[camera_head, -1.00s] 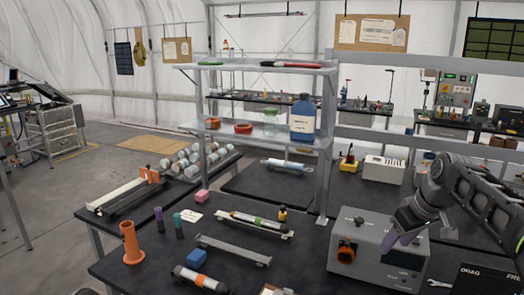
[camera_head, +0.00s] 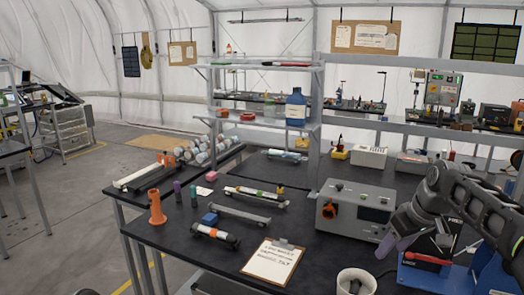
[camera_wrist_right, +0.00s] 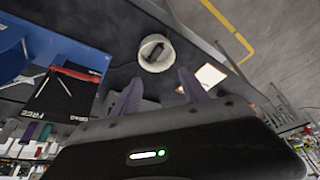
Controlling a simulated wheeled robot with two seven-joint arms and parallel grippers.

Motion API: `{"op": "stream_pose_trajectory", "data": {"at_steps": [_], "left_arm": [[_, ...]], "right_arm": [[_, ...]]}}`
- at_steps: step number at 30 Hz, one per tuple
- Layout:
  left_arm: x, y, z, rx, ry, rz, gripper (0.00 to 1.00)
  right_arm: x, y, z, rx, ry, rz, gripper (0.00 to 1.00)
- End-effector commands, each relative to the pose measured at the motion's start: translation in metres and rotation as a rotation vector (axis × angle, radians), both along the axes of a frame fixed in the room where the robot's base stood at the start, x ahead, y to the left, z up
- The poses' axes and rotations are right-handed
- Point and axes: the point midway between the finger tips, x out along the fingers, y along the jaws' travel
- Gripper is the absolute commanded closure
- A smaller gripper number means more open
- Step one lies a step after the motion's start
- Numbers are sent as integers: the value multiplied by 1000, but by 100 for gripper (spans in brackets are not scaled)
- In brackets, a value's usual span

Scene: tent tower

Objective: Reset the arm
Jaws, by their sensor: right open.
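My right arm comes in from the right in the head view. Its right gripper (camera_head: 398,241) has purple fingers and hangs in front of the grey control box's right side. In the right wrist view the two fingers (camera_wrist_right: 157,84) are spread apart with nothing between them. A white round container (camera_wrist_right: 155,62) lies beyond the fingertips, apart from them. It also shows at the bottom of the head view (camera_head: 357,282). My left gripper does not show; only a small dark part of me is at the bottom left edge.
The grey control box (camera_head: 355,212) and a blue case (camera_head: 428,280) are close to the right arm. A clipboard (camera_head: 272,262) lies at the bench's front. An orange stand (camera_head: 157,208) and several tubes are further left. A metal shelf (camera_head: 265,124) rises behind. Floor is clear left.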

Motion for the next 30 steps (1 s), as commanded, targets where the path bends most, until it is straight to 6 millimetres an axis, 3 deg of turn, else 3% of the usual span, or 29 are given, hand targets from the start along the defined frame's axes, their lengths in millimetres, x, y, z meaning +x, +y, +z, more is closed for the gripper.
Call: {"op": "stream_pose_trajectory", "data": {"at_steps": [11, 17, 20, 23, 26, 30], "left_arm": [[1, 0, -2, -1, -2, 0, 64], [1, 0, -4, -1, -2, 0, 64], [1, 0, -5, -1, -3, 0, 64], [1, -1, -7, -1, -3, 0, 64], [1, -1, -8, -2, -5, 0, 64], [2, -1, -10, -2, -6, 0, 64]], "right_arm": [[10, 37, -79, 55, 39, -8, 48], [6, 73, -152, 107, 79, -27, 48], [-6, 99, -204, 145, 112, -45, 48], [-32, 134, -268, 193, 158, -79, 48], [-72, 167, -329, 237, 210, -127, 48], [-147, 207, -401, 285, 289, -210, 48]]}}
